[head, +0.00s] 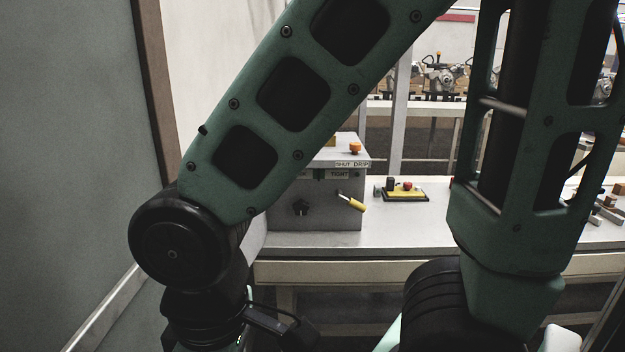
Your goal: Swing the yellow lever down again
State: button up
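The yellow lever (352,203) sits on the front face of a grey box (325,214) on the bench, right of centre. Its yellow handle slants down to the right from a thin metal stem. My gripper is not in view; my green and black arm fills much of the picture and covers the upper left of the box.
The box carries a black star knob (301,207), an orange knob (355,147) on top and labels reading "SHUT DRIP" and "TIGHT". Bare bench top (420,229) lies in front.

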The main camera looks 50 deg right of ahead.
aim_at(357, 205)
jog(key=z, duration=1.4)
